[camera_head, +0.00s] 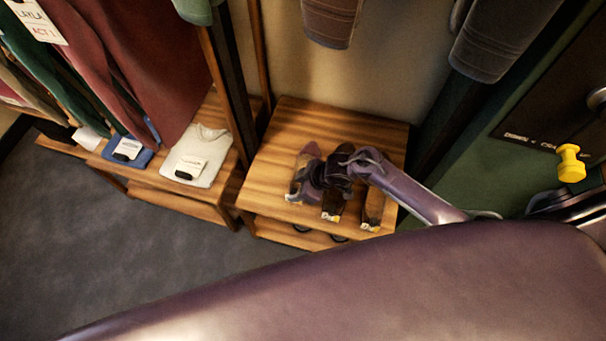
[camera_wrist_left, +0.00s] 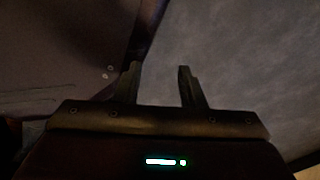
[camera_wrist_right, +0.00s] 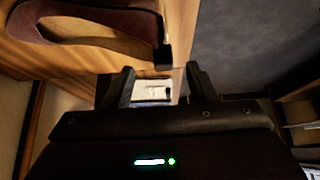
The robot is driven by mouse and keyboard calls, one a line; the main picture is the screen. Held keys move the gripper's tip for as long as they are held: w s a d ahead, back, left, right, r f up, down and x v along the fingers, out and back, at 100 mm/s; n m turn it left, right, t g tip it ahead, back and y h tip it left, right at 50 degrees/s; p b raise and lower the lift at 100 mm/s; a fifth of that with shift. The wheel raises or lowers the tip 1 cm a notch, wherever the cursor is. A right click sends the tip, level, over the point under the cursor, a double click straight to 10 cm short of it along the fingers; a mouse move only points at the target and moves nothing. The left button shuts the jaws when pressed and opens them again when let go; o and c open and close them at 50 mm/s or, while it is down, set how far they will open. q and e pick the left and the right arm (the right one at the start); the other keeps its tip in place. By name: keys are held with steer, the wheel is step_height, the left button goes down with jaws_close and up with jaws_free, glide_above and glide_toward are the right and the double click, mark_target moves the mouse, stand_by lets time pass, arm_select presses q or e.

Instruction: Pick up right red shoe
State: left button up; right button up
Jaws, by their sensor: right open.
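My right gripper (camera_head: 303,183) is over the left part of the wooden table (camera_head: 290,120), among the shoes, and its arm comes in from the right. In the right wrist view its two fingers (camera_wrist_right: 160,85) are apart with nothing between them. A dark red shoe (camera_wrist_right: 95,28) with an open top lies at the upper left there, just beyond the left finger. In the head view a dark shoe (camera_head: 333,205) and a brown shoe (camera_head: 373,208) lie side by side, partly under my arm. The leftmost shoe is largely hidden by my gripper. My left gripper (camera_wrist_left: 158,80) is open and empty.
A white folded shirt (camera_head: 197,160) and a blue folded garment (camera_head: 128,150) lie on the lower shelf at the left, below hanging clothes (camera_head: 140,60). A wooden post (camera_head: 228,85) stands between shelf and table. A yellow knob (camera_head: 570,163) is at the right.

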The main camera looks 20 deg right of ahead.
mark_target(295, 190)
steer(key=x, duration=0.2)
steer(key=shift+a+f, duration=0.1)
steer(key=shift+f, duration=0.3)
steer(key=shift+w+a+f+b, duration=0.1)
steer(key=shift+f+b, duration=0.15)
steer(key=shift+b, duration=0.05)
arm_select(q)
steer(key=shift+w+d+r, duration=0.1)
steer(key=shift+w+d, duration=0.1)
steer(key=shift+w, duration=0.4)
arm_select(e)
steer(key=shift+c, duration=0.3)
steer(key=shift+r, duration=0.1)
jaws_close()
